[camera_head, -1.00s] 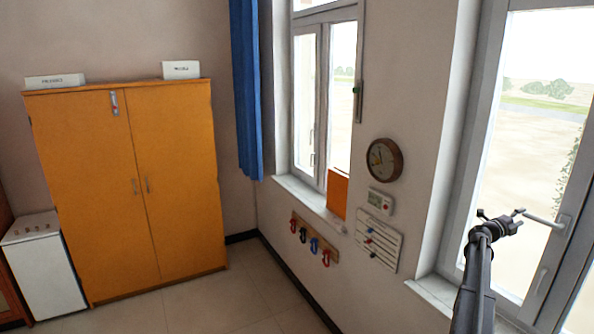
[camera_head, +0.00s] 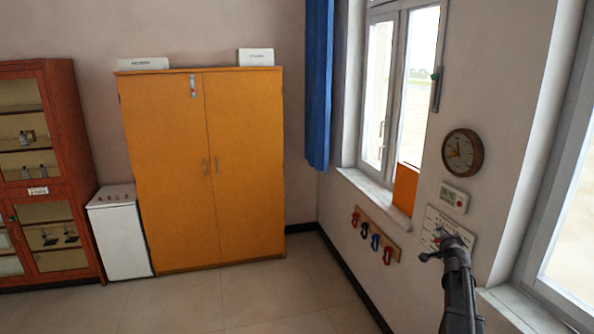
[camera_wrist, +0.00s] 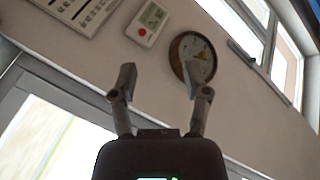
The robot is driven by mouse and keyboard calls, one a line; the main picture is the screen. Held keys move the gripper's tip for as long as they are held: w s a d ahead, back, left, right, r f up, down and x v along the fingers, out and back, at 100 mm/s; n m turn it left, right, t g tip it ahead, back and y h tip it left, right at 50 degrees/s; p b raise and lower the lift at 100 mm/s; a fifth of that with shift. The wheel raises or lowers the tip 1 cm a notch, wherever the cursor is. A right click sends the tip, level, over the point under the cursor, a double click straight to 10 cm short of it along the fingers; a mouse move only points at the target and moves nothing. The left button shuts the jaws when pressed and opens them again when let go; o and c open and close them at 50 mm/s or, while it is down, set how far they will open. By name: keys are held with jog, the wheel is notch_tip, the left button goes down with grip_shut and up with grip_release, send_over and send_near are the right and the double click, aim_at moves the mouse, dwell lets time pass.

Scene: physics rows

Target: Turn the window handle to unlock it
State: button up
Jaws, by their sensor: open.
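My gripper (camera_head: 438,250) is at the lower right of the head view, in front of the wall by the right window (camera_head: 540,225). In the wrist view my gripper (camera_wrist: 156,80) shows two spread fingers with nothing between them. No handle of the right window is in the head view now; only its frame and part of its pane show. The far window (camera_head: 392,95) has a small, slim handle (camera_head: 381,129) on its frame, well away from my gripper. A grey bar (camera_head: 436,92) with a green spot is at that window's right edge.
An orange box (camera_head: 404,188) stands on the far sill. An orange cabinet (camera_head: 245,160) stands at the back. The floor (camera_head: 270,305) is clear.

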jog(key=s+a+f+n+g+y+b, duration=0.25)
jog(key=a+f, duration=0.25)
jog(key=a, duration=0.4)
jog(key=s+a+f+n+g+y+b, duration=0.1)
jog(key=s+a+f+n+y, duration=0.15)
jog(key=a+f, duration=0.5)
jog(key=s+a+f+n+g+y+b, duration=0.2)
jog(key=a+f+n, duration=0.15)
jog(key=a, duration=0.75)
jog(key=s+a+f+n+g+b, duration=0.1)
jog(key=s+a+f+n+g, duration=0.1)
jog(key=s, duration=0.5)
jog(key=s+a+f+n+g+b, duration=0.2)
jog(key=s+a+f+g, duration=0.2)
jog(key=s+a, duration=0.3)
jog(key=s+a+f+n+g+h+b, duration=0.1)
jog(key=s+a+f+n+g+b, duration=0.1)
jog(key=s+a+f, duration=0.3)
jog(key=s+g, duration=0.1)
jog(key=s, duration=0.1)
jog(key=shift+s+a, duration=0.25)
jog(key=shift+s, duration=0.15)
jog(key=shift+d+f+g, duration=0.1)
jog(key=shift+g, duration=0.15)
